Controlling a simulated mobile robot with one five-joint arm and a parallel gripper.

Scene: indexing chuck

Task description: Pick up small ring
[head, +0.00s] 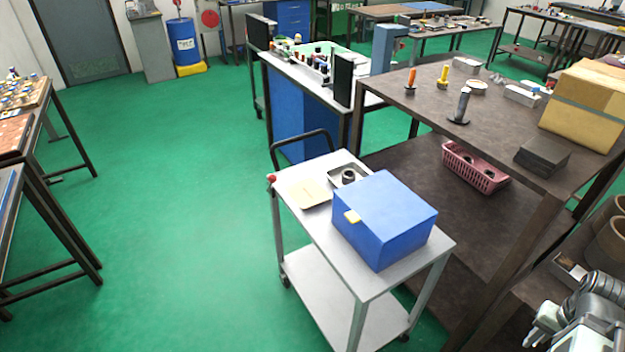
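A small dark grey ring (348,176) stands in a shallow metal tray (336,171) on the top of a grey cart, behind a blue box. A second ring-like round piece (477,87), pale in colour, lies on the brown table at the right. I cannot tell from this view which one is the small ring. My gripper (535,335) is at the bottom right corner, partly cut off by the frame edge, far from both pieces. Its fingers are too small and cropped to tell whether they are open or shut.
The cart (310,229) also carries the blue box (385,225) and a beige flat tray (307,194). The brown table (500,135) stands close on its right, with a cardboard box (590,105) and a pink basket (475,170) below. The green floor (180,220) left of the cart is clear.

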